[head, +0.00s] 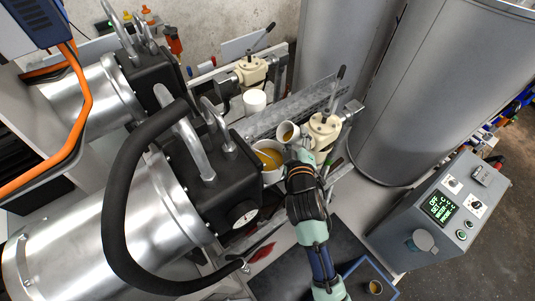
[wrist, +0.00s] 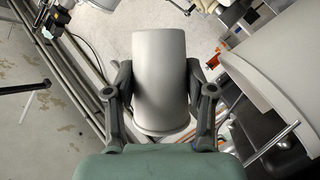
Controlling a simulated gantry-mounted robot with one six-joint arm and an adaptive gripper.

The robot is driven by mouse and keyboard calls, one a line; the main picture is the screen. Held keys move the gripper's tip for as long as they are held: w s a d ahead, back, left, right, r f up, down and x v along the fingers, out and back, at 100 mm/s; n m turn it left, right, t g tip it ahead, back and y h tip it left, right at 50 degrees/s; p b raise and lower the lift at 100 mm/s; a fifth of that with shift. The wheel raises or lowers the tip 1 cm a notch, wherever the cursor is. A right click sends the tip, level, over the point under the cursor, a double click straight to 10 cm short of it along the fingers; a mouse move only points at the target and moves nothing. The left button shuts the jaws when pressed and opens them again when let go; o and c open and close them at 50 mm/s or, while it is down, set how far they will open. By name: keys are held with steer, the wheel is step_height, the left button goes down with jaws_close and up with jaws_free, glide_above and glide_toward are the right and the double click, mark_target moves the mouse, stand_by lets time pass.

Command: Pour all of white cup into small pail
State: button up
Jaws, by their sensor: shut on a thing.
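The white cup (head: 296,127) is in my gripper (head: 299,152), just up and to the right of the small pail in the head view. Its mouth shows amber contents inside, and it looks tilted toward the pail. In the wrist view the cup (wrist: 160,80) sits between the two dark fingers (wrist: 160,92), which press on its sides. The small pail (head: 270,177) is pale and holds amber contents. It stands beside the black valve housing, partly hidden by it. I see no stream between cup and pail.
Large steel drums (head: 405,90) stand at the right, and a grey control box (head: 445,210) is in front of them. A black hose (head: 112,215) and metal handles crowd the left. A white container (head: 254,100) stands behind the pail.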

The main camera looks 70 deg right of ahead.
steer(key=shift+f+n+h+b, duration=0.35)
steer(key=shift+n+b, duration=0.25)
steer(key=shift+b, duration=0.15)
steer(key=shift+r+n+h+b, duration=0.25)
steer(key=shift+r+n+b, duration=0.2)
steer(key=shift+n, duration=0.35)
stand_by(0.7)
steer(key=shift+f+n+h+b, duration=0.4)
steer(key=shift+n+b, duration=0.3)
steer(key=shift+b, duration=0.4)
steer(key=shift+w+a+r+n+h+b, duration=0.3)
steer(key=shift+w+a+r+n+b, duration=0.15)
steer(key=shift+w+a+n, duration=0.3)
stand_by(0.8)
steer(key=shift+r+n+t, duration=0.15)
steer(key=shift+n+t, duration=0.15)
steer(key=shift+n, duration=0.25)
